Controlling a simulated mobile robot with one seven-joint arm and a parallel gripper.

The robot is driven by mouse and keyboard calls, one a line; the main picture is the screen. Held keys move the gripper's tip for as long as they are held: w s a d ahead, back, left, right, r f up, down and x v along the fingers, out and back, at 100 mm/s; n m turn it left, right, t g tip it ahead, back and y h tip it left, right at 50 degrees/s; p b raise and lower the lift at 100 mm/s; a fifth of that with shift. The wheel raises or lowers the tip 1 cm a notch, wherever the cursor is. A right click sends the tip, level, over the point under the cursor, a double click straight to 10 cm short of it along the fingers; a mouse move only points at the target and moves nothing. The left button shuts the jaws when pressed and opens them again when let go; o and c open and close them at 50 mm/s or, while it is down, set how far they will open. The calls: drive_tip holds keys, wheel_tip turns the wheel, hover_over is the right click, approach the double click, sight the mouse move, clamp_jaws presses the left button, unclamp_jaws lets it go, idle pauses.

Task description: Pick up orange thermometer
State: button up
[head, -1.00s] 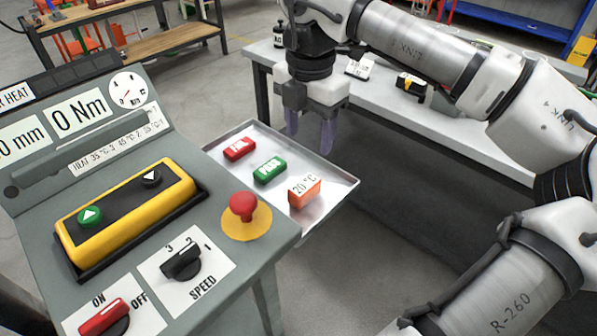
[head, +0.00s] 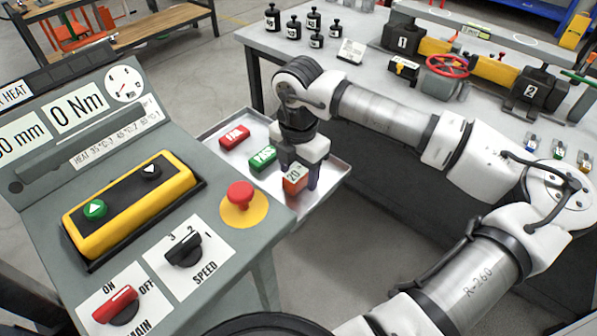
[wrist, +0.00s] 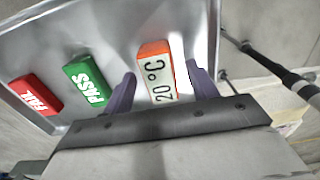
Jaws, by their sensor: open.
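The orange thermometer (head: 293,181) has a white face reading 20 °C and sits at the right end of the metal tray (head: 334,183). In the wrist view the thermometer (wrist: 154,62) lies between the two purple fingers of my gripper (wrist: 163,90). My gripper (head: 298,178) is open, with one finger on each side of it. Gaps show between fingers and thermometer in the wrist view. In the head view the gripper hides part of the thermometer.
A green PASS block (head: 263,158) and a red FAIL block (head: 234,136) lie left of the thermometer on the tray. The control panel (head: 218,258) with a red stop button (head: 240,194) stands in front. A workbench (head: 352,75) with black weights is behind.

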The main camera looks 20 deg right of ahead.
drive_tip(key=shift+f, duration=0.25)
drive_tip(key=c, duration=1.2)
drive_tip(key=shift+o, duration=0.2)
drive_tip(key=shift+r, duration=0.1)
